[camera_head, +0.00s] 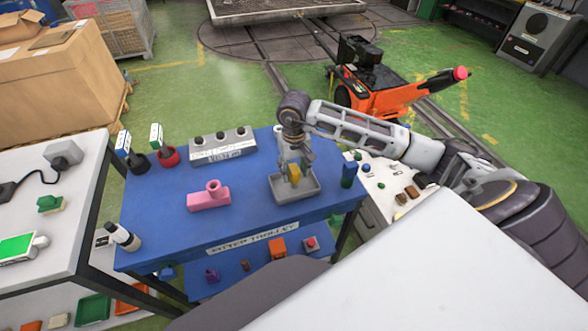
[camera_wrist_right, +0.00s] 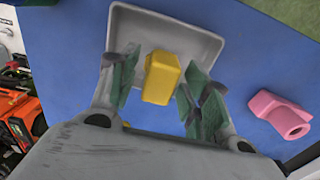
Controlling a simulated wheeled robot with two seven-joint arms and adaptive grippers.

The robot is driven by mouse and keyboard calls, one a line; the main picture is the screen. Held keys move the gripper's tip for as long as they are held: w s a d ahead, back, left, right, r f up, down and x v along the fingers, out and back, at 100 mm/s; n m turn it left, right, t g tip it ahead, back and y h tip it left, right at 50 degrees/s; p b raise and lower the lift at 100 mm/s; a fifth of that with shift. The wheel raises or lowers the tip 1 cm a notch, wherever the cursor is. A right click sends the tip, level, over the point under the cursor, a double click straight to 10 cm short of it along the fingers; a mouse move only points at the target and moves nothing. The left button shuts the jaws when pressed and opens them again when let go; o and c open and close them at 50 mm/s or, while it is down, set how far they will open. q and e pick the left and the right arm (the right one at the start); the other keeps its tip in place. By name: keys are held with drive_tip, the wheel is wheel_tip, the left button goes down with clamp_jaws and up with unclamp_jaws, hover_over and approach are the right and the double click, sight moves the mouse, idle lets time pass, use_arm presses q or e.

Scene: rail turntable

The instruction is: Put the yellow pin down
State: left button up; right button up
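The yellow pin (camera_head: 294,171) is at the grey tray (camera_head: 307,190) on the blue trolley top. In the right wrist view the pin (camera_wrist_right: 160,78) shows between the green-padded fingers, over the tray (camera_wrist_right: 196,40). My right gripper (camera_wrist_right: 155,90) is open around the pin, with narrow gaps beside it. In the head view the right gripper (camera_head: 292,160) points down at the tray and partly covers the pin. I cannot tell whether the pin touches the tray floor. My left gripper is not in view.
A pink holder (camera_head: 208,197) stands left of the tray. A dark blue-green object (camera_head: 348,175) stands at the right edge.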

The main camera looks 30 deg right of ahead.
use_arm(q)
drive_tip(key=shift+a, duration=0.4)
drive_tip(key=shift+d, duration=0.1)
use_arm(e)
drive_tip(key=shift+r, duration=0.8)
wheel_tip(320, 180, up, 7)
drive_tip(key=shift+b, duration=0.4)
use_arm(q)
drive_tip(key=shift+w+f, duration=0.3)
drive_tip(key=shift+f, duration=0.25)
use_arm(e)
wheel_tip(320, 180, up, 4)
drive_tip(key=shift+f, duration=0.15)
